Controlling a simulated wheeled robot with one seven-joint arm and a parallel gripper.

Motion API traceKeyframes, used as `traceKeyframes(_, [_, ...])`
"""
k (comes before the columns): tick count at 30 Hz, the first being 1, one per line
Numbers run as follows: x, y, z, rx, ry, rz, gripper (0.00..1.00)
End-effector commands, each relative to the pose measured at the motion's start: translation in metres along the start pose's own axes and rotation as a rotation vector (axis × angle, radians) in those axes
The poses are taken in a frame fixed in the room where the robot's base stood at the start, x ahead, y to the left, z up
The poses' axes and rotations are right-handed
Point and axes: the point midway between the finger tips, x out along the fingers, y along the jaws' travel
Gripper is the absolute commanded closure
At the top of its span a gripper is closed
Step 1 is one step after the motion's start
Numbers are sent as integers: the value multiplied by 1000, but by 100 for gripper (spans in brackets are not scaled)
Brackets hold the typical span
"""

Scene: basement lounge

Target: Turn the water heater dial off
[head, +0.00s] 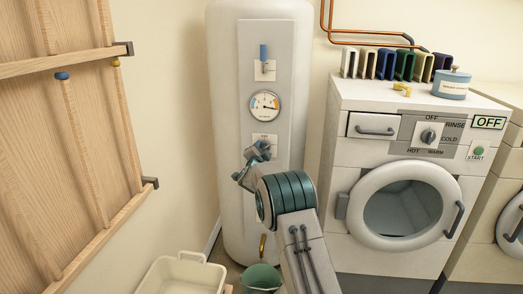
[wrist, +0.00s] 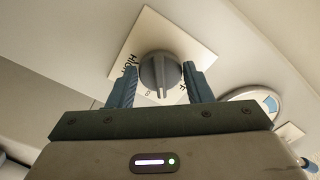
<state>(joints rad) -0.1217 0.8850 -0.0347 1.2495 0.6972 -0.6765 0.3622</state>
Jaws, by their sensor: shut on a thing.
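The tall white water heater (head: 227,130) stands in the middle of the head view. Its grey dial (wrist: 160,70) sits on a cream plate (wrist: 126,58) with dark lettering, and "HIGH" reads at the plate's left in the wrist view. The dial's raised bar runs roughly up and down in that view. My gripper (wrist: 161,78) has one finger on each side of the dial and is shut on it. In the head view my gripper (head: 259,151) covers the dial and much of its plate (head: 264,138), so the setting is hard to read there.
Above the dial are a round gauge (head: 265,104) and a blue-handled lever (head: 263,54). A cream basin (head: 180,276) and green bucket (head: 261,278) sit below. A wooden rack (head: 85,130) is at left.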

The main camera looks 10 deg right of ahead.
Motion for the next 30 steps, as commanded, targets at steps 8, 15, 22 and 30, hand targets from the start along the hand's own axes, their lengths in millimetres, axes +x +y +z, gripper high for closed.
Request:
traceKeyframes(8, [-1, -1, 1, -263, -3, -1, 77])
traceKeyframes(15, [-1, 0, 1, -490, -3, -2, 77])
traceKeyframes(22, [-1, 2, 0, -684, -3, -2, 77])
traceKeyframes(30, [-1, 3, 0, -842, -3, -2, 77])
